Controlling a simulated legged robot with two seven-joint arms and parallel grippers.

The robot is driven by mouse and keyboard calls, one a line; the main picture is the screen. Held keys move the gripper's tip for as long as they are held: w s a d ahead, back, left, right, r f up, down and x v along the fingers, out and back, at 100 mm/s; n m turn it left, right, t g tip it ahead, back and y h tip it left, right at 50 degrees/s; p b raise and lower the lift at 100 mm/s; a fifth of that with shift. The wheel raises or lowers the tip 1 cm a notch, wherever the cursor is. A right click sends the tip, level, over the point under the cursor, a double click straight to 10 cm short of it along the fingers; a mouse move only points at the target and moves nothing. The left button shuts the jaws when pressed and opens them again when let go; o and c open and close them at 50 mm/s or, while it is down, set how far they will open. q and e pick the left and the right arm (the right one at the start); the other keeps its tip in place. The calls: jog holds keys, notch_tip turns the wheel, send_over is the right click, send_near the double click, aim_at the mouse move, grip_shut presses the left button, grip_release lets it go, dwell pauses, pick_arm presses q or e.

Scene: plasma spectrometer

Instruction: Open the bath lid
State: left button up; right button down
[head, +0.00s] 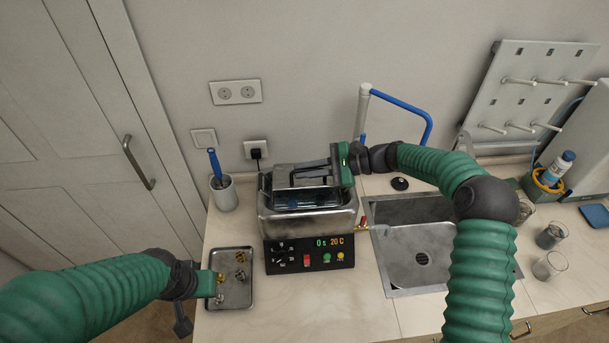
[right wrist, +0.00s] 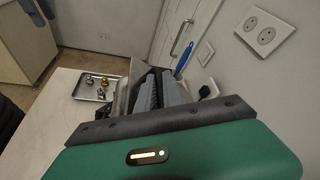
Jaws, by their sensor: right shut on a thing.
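The metal bath (head: 308,222) stands on the counter, with a control panel (head: 309,253) on its front showing 0 s and 20 C. Its dark lid (head: 285,172) sits at the top and looks tilted up, with a dark, bluish opening below its front edge. My right gripper (head: 318,176) reaches in from the right and is shut on the lid's handle.
A metal tray (head: 238,295) with several small fittings lies left of the bath. A cup with a blue brush (head: 223,194) stands behind it. A wall and socket (head: 256,149) are close behind.

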jog(key=shift+w+d+r+m+p, duration=0.1)
jog(key=shift+w+r+m+p, duration=0.5)
jog(key=shift+w+r, duration=0.3)
jog(key=c, duration=1.8)
grip_release()
jog(key=shift+f, duration=0.1)
jog(key=shift+w+d+g, duration=0.1)
jog(key=shift+d+g, duration=0.05)
jog(key=shift+g, duration=0.15)
jog(key=shift+d, duration=0.1)
